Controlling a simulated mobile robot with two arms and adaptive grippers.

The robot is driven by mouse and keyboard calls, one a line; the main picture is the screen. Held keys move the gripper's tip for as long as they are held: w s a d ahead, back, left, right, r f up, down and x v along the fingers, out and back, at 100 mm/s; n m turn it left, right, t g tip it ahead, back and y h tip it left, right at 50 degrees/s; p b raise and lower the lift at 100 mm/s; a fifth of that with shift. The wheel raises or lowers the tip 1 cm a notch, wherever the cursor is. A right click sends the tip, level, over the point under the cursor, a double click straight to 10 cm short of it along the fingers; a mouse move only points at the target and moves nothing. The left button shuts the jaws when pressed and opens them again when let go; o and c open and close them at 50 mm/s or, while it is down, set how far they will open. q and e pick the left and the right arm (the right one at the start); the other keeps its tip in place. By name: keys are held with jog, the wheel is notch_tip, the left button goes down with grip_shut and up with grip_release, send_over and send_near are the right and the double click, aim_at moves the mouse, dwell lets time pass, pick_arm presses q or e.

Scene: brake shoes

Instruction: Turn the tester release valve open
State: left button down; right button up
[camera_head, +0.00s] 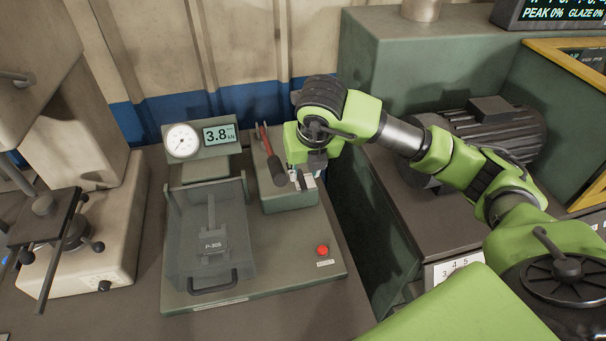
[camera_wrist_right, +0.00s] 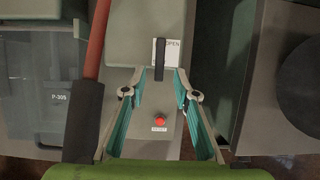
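The tester (camera_head: 300,262) is a grey-green bench unit with a dial gauge (camera_head: 182,141) and a display reading 3.8 kN (camera_head: 219,134). In the right wrist view, a short black lever (camera_wrist_right: 159,58), which looks like the release valve handle, lies beside a white OPEN label (camera_wrist_right: 172,50). My right gripper (camera_head: 306,180) is over the tester's pump block. In the wrist view, its teal-lined fingers (camera_wrist_right: 161,82) are apart, with the lever's near end between the tips; contact cannot be told. In the head view the gripper mostly hides the lever. My left gripper is not in view.
A red pump handle with a black grip (camera_head: 277,170) stands close left of my right gripper. A clear guard (camera_head: 212,262) covers part P-305. A red button (camera_head: 322,251) is at the front right. A motor (camera_head: 480,140) stands right; another machine (camera_head: 85,245) stands left.

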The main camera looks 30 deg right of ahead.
aim_at(302, 180)
jog(key=shift+x, duration=2.25)
jog(key=shift+a, duration=0.1)
jog(key=shift+c, duration=0.4)
grip_shut()
